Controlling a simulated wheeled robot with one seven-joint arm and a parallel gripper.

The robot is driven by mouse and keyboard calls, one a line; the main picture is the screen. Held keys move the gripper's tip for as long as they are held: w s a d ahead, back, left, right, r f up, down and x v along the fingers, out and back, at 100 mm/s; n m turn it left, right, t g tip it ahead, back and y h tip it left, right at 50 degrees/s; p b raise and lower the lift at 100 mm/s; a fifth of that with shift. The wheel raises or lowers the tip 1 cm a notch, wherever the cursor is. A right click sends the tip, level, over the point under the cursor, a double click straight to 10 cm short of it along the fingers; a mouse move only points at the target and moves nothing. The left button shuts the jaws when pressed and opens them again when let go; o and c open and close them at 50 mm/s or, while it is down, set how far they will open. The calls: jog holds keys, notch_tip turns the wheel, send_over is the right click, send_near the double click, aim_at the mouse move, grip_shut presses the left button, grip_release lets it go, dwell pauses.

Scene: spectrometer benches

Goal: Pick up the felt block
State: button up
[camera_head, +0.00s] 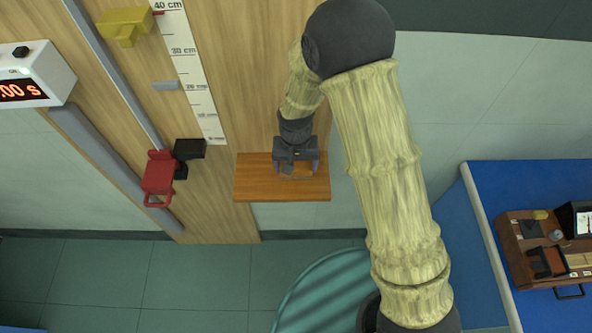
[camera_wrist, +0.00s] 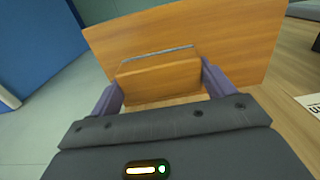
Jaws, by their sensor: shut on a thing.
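The felt block (camera_wrist: 158,78) is a wooden block with a thin grey layer along its far edge, seen in the wrist view. It sits between the two purple fingers of my gripper (camera_wrist: 160,90), which is shut on it. In the head view my gripper (camera_head: 297,168) points down at the wooden shelf (camera_head: 248,181), and only a little of the block shows between the fingers. I cannot tell whether the block touches the shelf or is just above it.
A wooden panel with a centimetre scale (camera_head: 190,75) stands left of the shelf. A red clamp (camera_head: 159,178), a black piece (camera_head: 188,150) and a yellow piece (camera_head: 125,24) are along its rail. A timer box (camera_head: 35,72) is at far left. A blue bench with a wooden tray (camera_head: 515,250) is right.

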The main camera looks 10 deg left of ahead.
notch_tip(320, 180, up, 7)
jog(key=shift+f+b, duration=0.15)
jog(key=shift+b, duration=0.6)
